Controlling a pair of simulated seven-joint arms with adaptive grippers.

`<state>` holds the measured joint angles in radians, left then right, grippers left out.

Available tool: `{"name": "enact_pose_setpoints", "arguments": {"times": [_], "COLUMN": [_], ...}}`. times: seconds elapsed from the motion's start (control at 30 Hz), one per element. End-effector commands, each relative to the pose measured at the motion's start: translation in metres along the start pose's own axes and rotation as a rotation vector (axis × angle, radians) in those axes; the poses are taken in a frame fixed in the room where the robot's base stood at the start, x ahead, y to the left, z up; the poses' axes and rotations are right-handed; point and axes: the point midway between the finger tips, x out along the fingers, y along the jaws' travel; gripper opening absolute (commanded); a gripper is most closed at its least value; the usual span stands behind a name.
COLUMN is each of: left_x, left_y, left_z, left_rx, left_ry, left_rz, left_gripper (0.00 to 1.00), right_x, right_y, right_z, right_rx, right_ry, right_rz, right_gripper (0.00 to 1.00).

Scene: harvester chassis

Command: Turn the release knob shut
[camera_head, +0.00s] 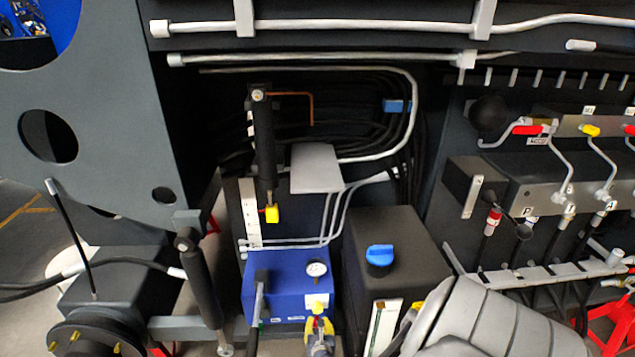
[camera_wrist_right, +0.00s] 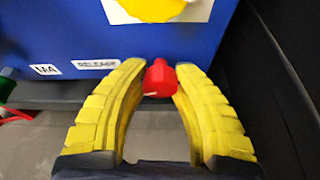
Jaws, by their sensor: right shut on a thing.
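The red release knob (camera_wrist_right: 160,78) sits on the lower front of the blue pump unit (camera_wrist_right: 60,35), right of a label reading "RELEASE" (camera_wrist_right: 96,64). My right gripper (camera_wrist_right: 160,75) has its two yellow fingers closed on the knob, one on each side. My left gripper is not in view.
A pressure gauge (camera_head: 316,269) tops the blue unit, and a black lever (camera_head: 260,290) stands at its left. A black tank (camera_head: 395,250) with a blue cap (camera_head: 380,255) stands close on the right. A black cylinder (camera_head: 264,150) and a grey plate (camera_head: 316,168) are above.

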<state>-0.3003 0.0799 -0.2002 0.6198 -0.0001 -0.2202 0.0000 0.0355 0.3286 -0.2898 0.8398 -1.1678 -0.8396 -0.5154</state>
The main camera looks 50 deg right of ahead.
Motion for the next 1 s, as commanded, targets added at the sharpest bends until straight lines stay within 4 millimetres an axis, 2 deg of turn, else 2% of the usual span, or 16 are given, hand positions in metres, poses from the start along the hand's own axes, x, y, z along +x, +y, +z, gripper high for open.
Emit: {"name": "enact_pose_setpoints", "arguments": {"times": [0.03, 0.13, 0.17, 0.47, 1.0], "left_x": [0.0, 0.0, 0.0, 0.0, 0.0], "left_y": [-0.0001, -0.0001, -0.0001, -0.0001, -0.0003], "left_z": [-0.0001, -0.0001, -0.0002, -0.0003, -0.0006], "left_rx": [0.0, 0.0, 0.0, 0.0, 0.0], "left_ry": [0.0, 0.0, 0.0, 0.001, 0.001], "left_rz": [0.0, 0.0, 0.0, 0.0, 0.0], "left_gripper": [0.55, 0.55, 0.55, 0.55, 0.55], "right_x": [0.0, 0.0, 0.0, 0.0001, 0.0004], "right_y": [-0.0004, -0.0005, -0.0005, -0.0012, -0.0012], "right_z": [-0.0001, -0.0001, -0.0001, 0.0002, 0.0002], "right_rx": [0.0, 0.0, 0.0, 0.048, 0.381], "right_ry": [0.0, 0.0, 0.0, 0.001, 0.012], "right_rz": [0.0, -0.001, -0.001, 0.02, 0.158], "right_gripper": [0.12, 0.01, 0.0, 0.0, 0.0]}}
